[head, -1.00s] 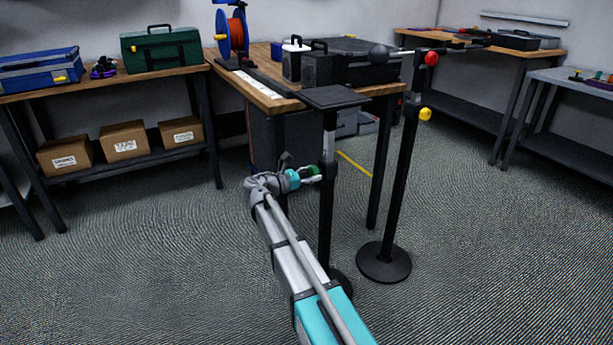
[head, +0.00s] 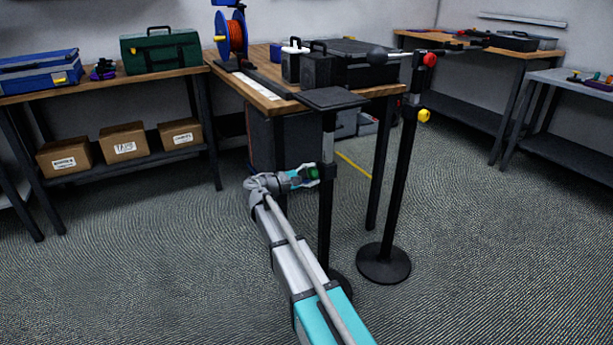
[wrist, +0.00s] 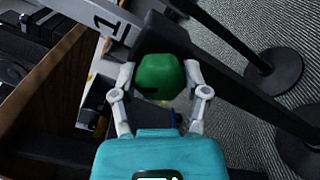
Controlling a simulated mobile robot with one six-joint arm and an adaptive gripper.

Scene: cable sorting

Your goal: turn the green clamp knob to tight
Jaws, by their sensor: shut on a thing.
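The green clamp knob (head: 312,173) sits on the black post (head: 328,215) of a small-topped stand in the head view. In the wrist view the green knob (wrist: 160,76) is large and faceted, between the two grey fingers. My gripper (head: 310,174) reaches the knob from the left in the head view. In the wrist view my gripper (wrist: 160,80) has one finger on each side of the knob and is shut on it. The knob's far side and its mount on the post are hidden in the wrist view.
A second stand (head: 384,262) with a red and a yellow knob (head: 424,116) is close on the right. A workbench (head: 262,98) with a cable reel (head: 231,36) and black cases is behind. Open floor lies to the left and front.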

